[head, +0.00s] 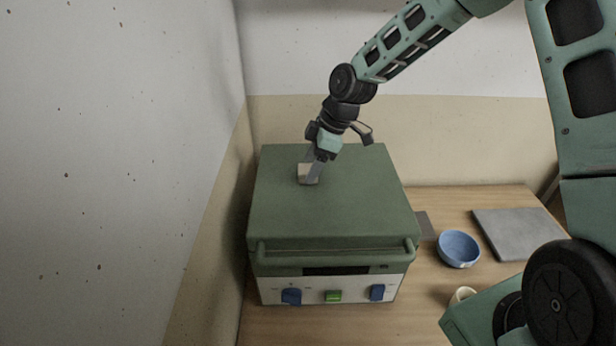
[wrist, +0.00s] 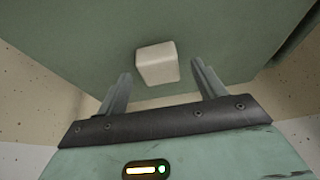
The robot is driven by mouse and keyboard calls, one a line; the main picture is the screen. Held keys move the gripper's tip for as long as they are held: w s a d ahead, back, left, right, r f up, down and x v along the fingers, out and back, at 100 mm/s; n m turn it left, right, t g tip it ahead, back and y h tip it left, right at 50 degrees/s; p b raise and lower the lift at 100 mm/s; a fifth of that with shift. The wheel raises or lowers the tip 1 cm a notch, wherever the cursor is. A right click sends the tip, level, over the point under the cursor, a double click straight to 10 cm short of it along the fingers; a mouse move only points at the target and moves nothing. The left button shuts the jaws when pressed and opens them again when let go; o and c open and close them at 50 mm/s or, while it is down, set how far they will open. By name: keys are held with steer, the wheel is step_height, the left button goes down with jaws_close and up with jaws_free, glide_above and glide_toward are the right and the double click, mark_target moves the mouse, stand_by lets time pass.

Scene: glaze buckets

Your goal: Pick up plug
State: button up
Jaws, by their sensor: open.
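The plug is a small pale beige block (head: 306,174) on the flat top of the green kiln-like box (head: 340,215), toward its back left. In the wrist view the plug (wrist: 157,64) sits on the green surface just beyond and between my fingertips. My gripper (head: 315,176) points down over the box top, close to the plug and partly in front of it in the head view. In the wrist view my gripper's two fingers (wrist: 160,78) are spread apart with nothing held between them.
A blue bowl (head: 458,248), a grey slab (head: 517,234) and a cream cup (head: 462,295) are on the wooden table to the right. Walls stand left and behind.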

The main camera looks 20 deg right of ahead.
steer(key=shift+w+a+f, duration=0.1)
steer(key=shift+a+f, duration=0.1)
steer(key=shift+f, duration=0.35)
steer(key=c, duration=1.4)
steer(key=shift+r, duration=0.1)
step_height(320, 180, up, 10)
steer(key=b, duration=0.3)
steer(key=shift+r+p, duration=3.6)
steer(key=shift+r, duration=0.6)
